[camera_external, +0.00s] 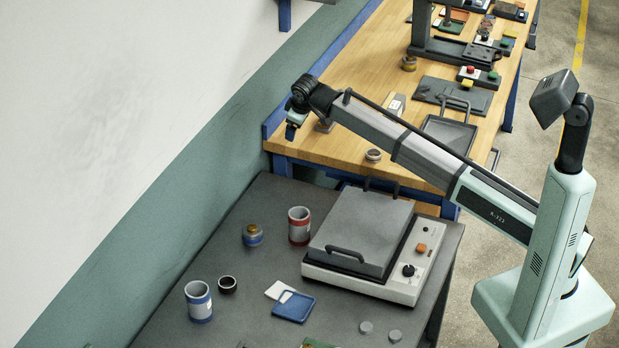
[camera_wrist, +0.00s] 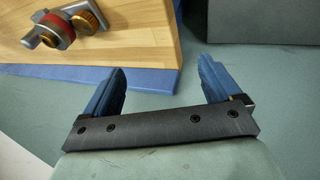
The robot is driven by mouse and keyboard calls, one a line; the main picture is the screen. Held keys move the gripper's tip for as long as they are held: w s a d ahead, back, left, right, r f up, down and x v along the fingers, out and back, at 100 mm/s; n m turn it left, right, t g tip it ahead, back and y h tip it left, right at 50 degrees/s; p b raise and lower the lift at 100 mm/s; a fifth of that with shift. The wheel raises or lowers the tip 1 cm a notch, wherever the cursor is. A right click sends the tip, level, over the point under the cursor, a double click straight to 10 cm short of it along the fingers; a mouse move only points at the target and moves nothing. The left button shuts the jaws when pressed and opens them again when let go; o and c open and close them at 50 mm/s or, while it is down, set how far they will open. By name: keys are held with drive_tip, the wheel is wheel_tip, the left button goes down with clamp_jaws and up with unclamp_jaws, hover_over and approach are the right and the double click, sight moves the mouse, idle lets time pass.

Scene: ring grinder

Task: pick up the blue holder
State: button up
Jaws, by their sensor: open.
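A grey cup with a blue band (camera_external: 199,303), the thing that best fits the blue holder, stands upright on the dark table at the lower left of the external view. A flat blue tray (camera_external: 294,306) lies to its right. My gripper (camera_external: 292,132) is far from both, raised by the wall near the wooden bench's left corner. In the wrist view its blue fingers (camera_wrist: 163,70) are spread apart with nothing between them. Neither the cup nor the tray shows in the wrist view.
A grey-lidded machine (camera_external: 363,231) fills the table's right side. A metal part with red and brass rings (camera_wrist: 65,30) lies on the wooden bench (camera_wrist: 140,45).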

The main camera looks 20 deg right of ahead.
drive_tip(key=s+a+f+n+g, duration=0.2)
drive_tip(key=s+a+n+g, duration=0.15)
drive_tip(key=s+a, duration=0.9)
drive_tip(key=n+g, duration=0.2)
drive_tip(key=n, duration=0.2)
hover_over(252, 227)
drive_tip(key=f, duration=0.9)
drive_tip(key=shift+w+d, duration=0.15)
drive_tip(key=shift+w, duration=0.05)
drive_tip(key=shift+s+f, duration=0.2)
drive_tip(key=shift+f, duration=2.45)
drive_tip(key=shift+c, duration=0.3)
drive_tip(key=shift+r, duration=0.1)
drive_tip(key=c, duration=1.6)
